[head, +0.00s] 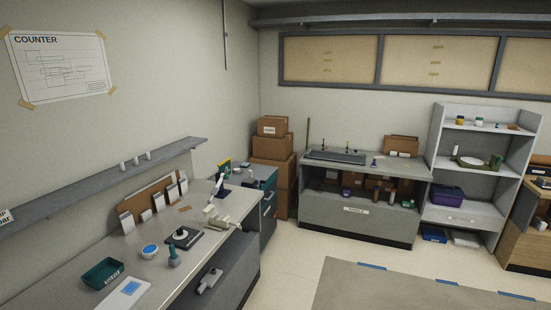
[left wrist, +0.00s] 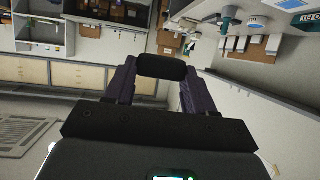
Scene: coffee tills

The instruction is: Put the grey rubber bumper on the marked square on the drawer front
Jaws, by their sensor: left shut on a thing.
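In the left wrist view my left gripper (left wrist: 159,72) is shut on a dark, rounded block, which I take to be the grey rubber bumper (left wrist: 162,67). The block lies crosswise between the two fingertips, clear of any surface. The head view shows neither my left gripper nor the bumper. My right gripper is in no view. In the head view a dark drawer unit (head: 266,203) stands at the far end of the left counter. I cannot make out a marked square on either.
The left counter (head: 152,273) carries a green tray (head: 103,274), a blue-topped round tin (head: 150,251), a dark pad and other tools. A wall shelf (head: 100,183) runs above it. Cardboard boxes (head: 272,148) stand in the corner. Open floor (head: 285,276) lies in the middle.

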